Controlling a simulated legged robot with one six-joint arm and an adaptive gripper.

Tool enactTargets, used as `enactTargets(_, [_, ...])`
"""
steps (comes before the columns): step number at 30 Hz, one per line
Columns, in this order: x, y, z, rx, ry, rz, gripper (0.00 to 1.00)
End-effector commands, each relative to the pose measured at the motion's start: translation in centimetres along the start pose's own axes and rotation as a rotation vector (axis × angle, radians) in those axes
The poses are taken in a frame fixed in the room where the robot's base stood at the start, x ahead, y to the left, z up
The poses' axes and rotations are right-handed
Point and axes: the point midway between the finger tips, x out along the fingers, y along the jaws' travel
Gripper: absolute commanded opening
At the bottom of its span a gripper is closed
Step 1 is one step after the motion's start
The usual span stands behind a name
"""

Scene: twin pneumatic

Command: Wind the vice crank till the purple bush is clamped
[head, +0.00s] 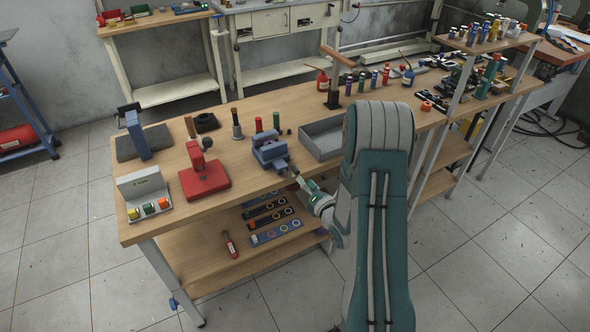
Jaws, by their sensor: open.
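The blue vice (268,149) stands on the wooden workbench (240,185), near its front edge. Its crank is at the front side, close to my gripper, and too small to make out clearly. My gripper (301,183) is open at the bench's front edge, just in front of the vice. I cannot tell whether its fingers touch the crank or stand around it. My arm comes in from the lower right. I cannot make out a purple bush between the jaws.
A grey tray (322,139) lies right of the vice, and a red press (204,174) stands left. A white control box (144,194) is at the left corner. Small cylinders (237,125) stand behind the vice. A lower shelf (215,265) holds tools.

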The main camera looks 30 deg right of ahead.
Motion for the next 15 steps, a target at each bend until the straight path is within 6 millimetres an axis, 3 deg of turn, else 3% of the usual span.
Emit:
enactTargets(9, [5.4,0.1,-0.1,0.0,0.001,0.002,0.58])
enactTargets(15, [6.7,0.0,0.0,0.002,0.0,-0.001,0.58])
